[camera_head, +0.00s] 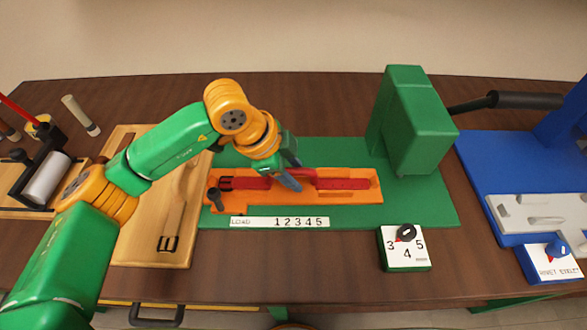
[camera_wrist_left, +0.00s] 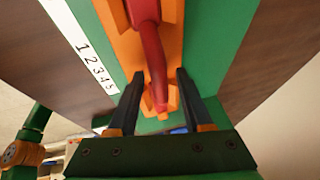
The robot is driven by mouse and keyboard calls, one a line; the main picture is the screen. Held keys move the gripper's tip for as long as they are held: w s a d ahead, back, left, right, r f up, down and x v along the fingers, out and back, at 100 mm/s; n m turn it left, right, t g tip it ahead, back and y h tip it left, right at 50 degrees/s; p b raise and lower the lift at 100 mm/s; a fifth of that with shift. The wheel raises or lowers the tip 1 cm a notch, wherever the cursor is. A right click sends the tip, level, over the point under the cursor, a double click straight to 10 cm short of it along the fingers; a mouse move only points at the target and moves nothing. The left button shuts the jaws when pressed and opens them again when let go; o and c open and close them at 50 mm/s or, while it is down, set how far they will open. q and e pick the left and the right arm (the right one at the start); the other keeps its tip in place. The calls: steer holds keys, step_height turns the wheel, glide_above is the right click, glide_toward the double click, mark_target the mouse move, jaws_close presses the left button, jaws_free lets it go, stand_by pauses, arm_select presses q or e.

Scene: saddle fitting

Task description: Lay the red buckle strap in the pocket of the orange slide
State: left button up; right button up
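The orange slide (camera_head: 345,197) lies on the green base, with its long pocket running left to right. The red buckle strap (camera_head: 343,184) lies along the slide, and a dark part shows at its left end. A red stretch near my gripper appears to rise above the slide. My left gripper (camera_head: 290,181) is over the middle of the slide and hides part of the strap. In the left wrist view the strap (camera_wrist_left: 151,50) runs between the two spread fingers, with gaps on both sides. Whether the strap is fully seated is unclear. My right gripper is out of view.
A green press body (camera_head: 410,130) with a black lever stands right of the slide. A numbered dial block (camera_head: 404,250) is in front. A wooden board (camera_head: 150,240) lies to the left, and a blue station (camera_head: 500,180) to the right.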

arm_select(q)
steer(key=v, duration=1.2)
steer(key=shift+b, duration=0.45)
steer(key=shift+r, duration=0.15)
